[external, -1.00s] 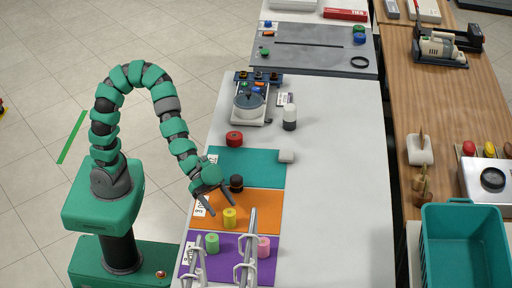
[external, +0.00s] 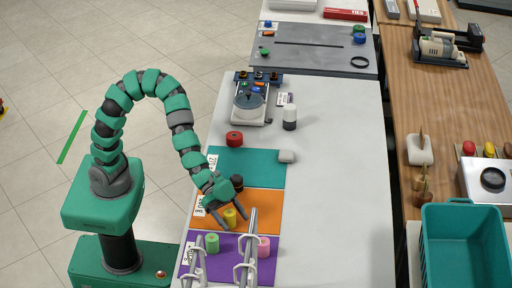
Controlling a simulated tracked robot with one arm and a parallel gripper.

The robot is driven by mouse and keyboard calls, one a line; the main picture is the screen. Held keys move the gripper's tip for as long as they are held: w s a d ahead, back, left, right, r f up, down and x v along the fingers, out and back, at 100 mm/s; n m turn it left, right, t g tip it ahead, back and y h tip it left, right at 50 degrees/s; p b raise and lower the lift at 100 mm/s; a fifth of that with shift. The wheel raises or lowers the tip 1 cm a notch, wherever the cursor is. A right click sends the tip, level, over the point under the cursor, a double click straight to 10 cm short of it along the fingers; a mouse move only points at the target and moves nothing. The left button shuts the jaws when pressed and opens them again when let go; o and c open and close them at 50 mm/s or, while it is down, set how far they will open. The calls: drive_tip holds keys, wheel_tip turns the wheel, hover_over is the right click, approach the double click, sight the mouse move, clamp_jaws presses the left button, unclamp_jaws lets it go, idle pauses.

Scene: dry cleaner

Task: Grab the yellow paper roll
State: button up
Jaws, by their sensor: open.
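The yellow paper roll (external: 230,217) stands upright on the orange mat (external: 268,207), left of its middle. My gripper (external: 230,223) reaches down from the left arm with its fingers spread. One finger shows on each side of the yellow roll in this view. The fingers are open, and I cannot tell whether they touch the roll.
A black roll (external: 237,182) stands just behind my gripper. A green roll (external: 212,243) and a pink roll (external: 264,246) stand on the purple mat (external: 232,270) in front, near white metal racks (external: 246,262). A red roll (external: 234,139) stands behind the teal mat (external: 262,168).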

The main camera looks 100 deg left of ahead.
drive_tip(key=c, duration=1.1)
drive_tip(key=shift+o, duration=0.2)
drive_tip(key=shift+r, duration=0.1)
